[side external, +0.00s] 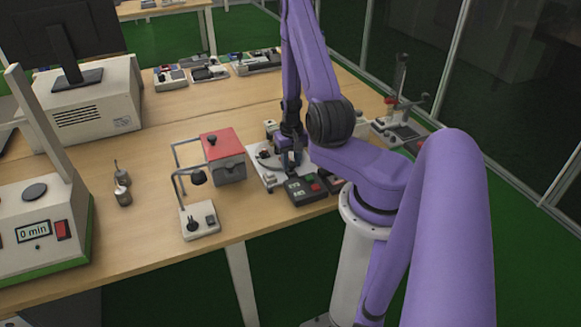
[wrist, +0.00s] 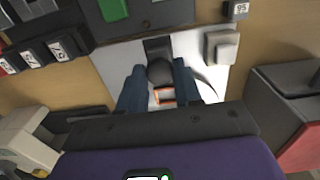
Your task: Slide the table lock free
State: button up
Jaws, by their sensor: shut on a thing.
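The table lock appears as a dark round knob (wrist: 160,72) by a dark block on a white plate in the wrist view. My gripper (wrist: 160,80) has its two blue fingers on either side of the knob, shut on it. A small orange-edged piece (wrist: 165,97) shows just below the knob, between the fingers. In the side view my gripper (side external: 290,163) is low over the white-based device (side external: 267,179), whose round table is partly hidden by my arm. The knob itself cannot be made out there.
A grey box with a red lid (side external: 223,143) stands close left of the device. A dark control box (side external: 303,189) with green and red buttons sits in front. A lamp-like stand (side external: 200,219) is further left. Labelled dark blocks (wrist: 60,48) and a small weight (wrist: 237,9) lie nearby.

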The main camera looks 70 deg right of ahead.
aim_at(293, 168)
jog(key=shift+s+a, duration=0.5)
jog(key=shift+s, duration=0.05)
jog(key=shift+s+a, duration=0.15)
jog(key=o, duration=0.6)
jog(key=shift+c, duration=0.2)
jog(key=shift+r, duration=2.5)
